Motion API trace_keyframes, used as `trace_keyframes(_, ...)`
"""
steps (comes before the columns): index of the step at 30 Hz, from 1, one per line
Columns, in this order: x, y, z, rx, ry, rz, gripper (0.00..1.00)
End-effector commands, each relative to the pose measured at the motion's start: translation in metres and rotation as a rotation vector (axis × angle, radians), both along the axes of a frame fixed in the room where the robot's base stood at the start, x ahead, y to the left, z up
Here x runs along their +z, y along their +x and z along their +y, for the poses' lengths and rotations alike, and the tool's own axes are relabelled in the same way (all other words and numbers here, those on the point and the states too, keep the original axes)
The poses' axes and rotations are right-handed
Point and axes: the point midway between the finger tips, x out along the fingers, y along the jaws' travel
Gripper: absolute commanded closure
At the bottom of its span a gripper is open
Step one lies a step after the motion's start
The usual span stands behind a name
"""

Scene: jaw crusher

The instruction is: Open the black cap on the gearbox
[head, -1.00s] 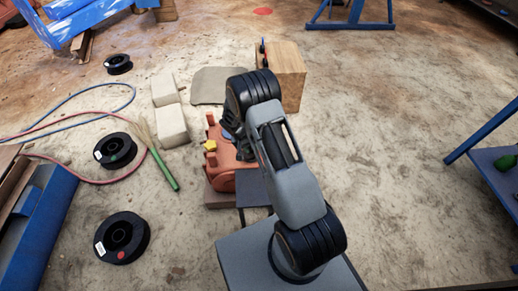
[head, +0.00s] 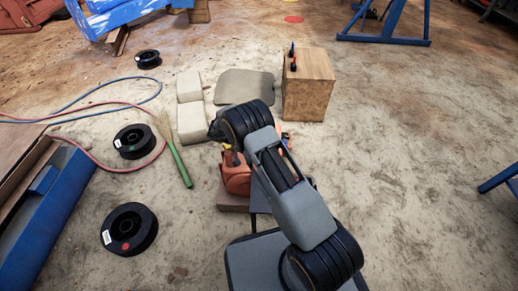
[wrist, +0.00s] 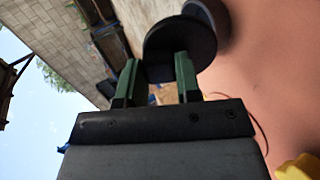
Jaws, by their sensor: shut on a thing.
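The orange-red gearbox (head: 236,182) sits low in front of my base in the head view, partly covered by my arm. Its orange wall (wrist: 275,75) fills the right of the wrist view. The black cap (wrist: 180,42) is a dark round disc at the top of the wrist view. My gripper (wrist: 157,70) has its two green fingers at the near edge of this disc and is shut on it. A second dark round part (wrist: 207,18) lies just behind the cap; I cannot tell whether they are joined. My fingertips are hidden in the head view.
A yellow part (head: 232,158) is on the gearbox and also shows in the wrist view's corner (wrist: 300,167). A wooden block (head: 309,88) stands behind. Black spools (head: 129,230), pale blocks (head: 191,122) and a green-handled brush (head: 180,167) lie left.

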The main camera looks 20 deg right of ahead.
Motion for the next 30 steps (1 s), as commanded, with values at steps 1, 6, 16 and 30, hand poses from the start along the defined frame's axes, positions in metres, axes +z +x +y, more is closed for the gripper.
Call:
trace_keyframes(1,-0.0006,0.0012,0.0004,0.001,-0.008,0.001,1.00)
trace_keyframes(6,0.0000,0.0011,-0.0008,-0.004,-0.025,0.007,1.00)
trace_keyframes(16,0.0003,0.0007,-0.0017,-0.007,-0.029,0.008,1.00)
trace_keyframes(30,-0.0002,0.0000,-0.0019,-0.008,-0.029,0.010,0.43)
